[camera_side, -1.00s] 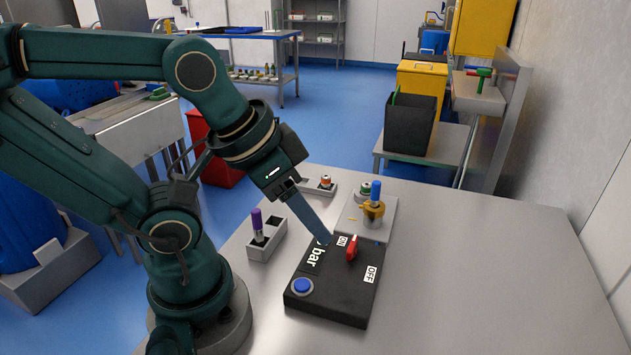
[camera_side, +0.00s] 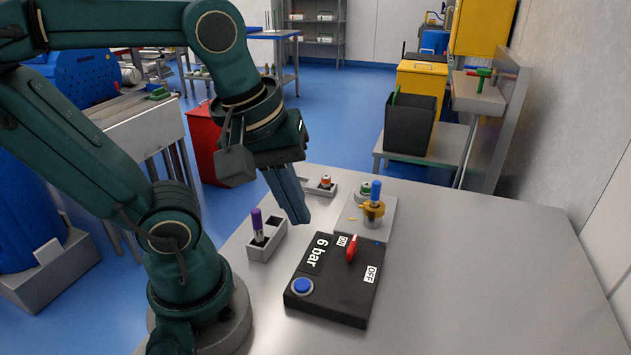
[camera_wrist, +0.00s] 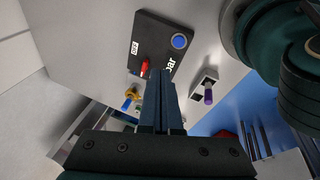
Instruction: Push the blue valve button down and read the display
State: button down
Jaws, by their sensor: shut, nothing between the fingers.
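The black control box (camera_side: 325,307) lies on the grey table. Its blue button (camera_side: 302,286) is at the near left corner and also shows in the wrist view (camera_wrist: 180,41). The display (camera_side: 314,254) at its far left reads "6 bar". A red lever (camera_side: 351,248) stands between the "ON" and "OFF" labels, nearer to "ON". My gripper (camera_side: 299,220) is shut and empty, above and behind the box's far edge, apart from the button. In the wrist view my fingers (camera_wrist: 162,73) cover part of the display.
A grey holder (camera_side: 267,246) with a purple-capped item (camera_side: 257,222) stands left of the box. Behind the box, a grey plate (camera_side: 357,222) carries a yellow-brown fitting with a blue top (camera_side: 375,192). The table's right side (camera_side: 500,270) is clear.

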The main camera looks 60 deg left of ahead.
aim_at(300, 283)
jog(key=w+n+g, duration=0.1)
jog(key=n+g, duration=0.1)
jog(key=n, duration=0.3)
jog(key=w+n+g+y, duration=0.1)
jog(key=n+g, duration=0.1)
jog(key=n, duration=0.3)
jog(key=w+d+n+g, duration=0.1)
jog(key=n, duration=0.4)
jog(key=shift+w+r+g+y, duration=0.1)
jog(key=shift+r+g+y, duration=0.3)
jog(key=shift+f, duration=0.1)
jog(key=x, duration=1.2)
jog(key=shift+w+d+f, duration=0.2)
jog(key=shift+d+f, duration=0.05)
jog(key=shift+f, duration=0.65)
jog(key=shift+f, duration=0.1)
